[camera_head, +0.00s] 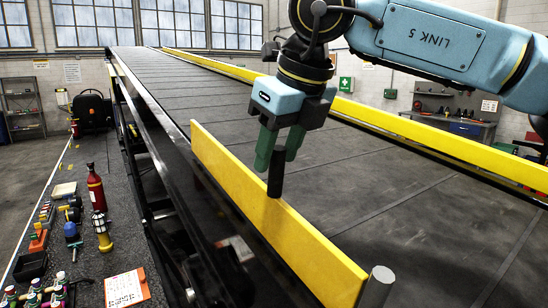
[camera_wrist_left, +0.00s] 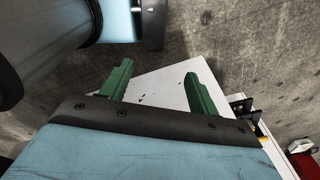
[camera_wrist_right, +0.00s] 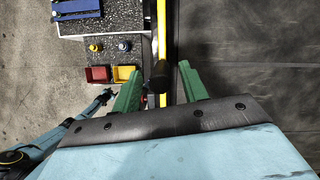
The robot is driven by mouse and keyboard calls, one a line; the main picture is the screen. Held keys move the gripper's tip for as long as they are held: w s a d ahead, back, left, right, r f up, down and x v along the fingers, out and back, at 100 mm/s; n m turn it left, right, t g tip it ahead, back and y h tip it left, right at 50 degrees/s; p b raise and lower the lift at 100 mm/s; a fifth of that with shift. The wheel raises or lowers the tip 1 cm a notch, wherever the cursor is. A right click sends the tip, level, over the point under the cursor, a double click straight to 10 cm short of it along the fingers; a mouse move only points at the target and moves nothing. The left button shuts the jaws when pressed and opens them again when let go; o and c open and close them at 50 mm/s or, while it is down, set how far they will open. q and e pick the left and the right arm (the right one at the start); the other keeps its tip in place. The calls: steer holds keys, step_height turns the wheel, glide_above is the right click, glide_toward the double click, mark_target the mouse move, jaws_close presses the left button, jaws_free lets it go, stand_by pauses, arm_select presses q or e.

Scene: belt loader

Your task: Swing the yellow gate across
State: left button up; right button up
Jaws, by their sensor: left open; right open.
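The yellow gate (camera_head: 235,178) is a long flat bar standing on edge along the left side of the dark belt (camera_head: 400,190). Its near end is by a grey post (camera_head: 378,287). A black upright handle (camera_head: 275,178) is at the gate's middle. My right gripper (camera_head: 278,158) is open just above the gate, its green fingers around or beside the handle's top. In the right wrist view the handle (camera_wrist_right: 158,74) shows between the open fingers (camera_wrist_right: 158,88), with the yellow gate behind. My left gripper (camera_wrist_left: 155,85) is open and empty above a white surface (camera_wrist_left: 160,95).
A yellow rail (camera_head: 430,135) runs along the belt's far right side. A dark speckled ledge (camera_head: 125,240) at left holds a red extinguisher (camera_head: 96,188), a yellow lantern-like item (camera_head: 102,230), a black bin (camera_head: 30,266) and a printed card (camera_head: 126,288). The belt surface right of the gate is clear.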

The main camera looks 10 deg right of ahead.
steer(key=shift+x, duration=1.3)
jaws_close()
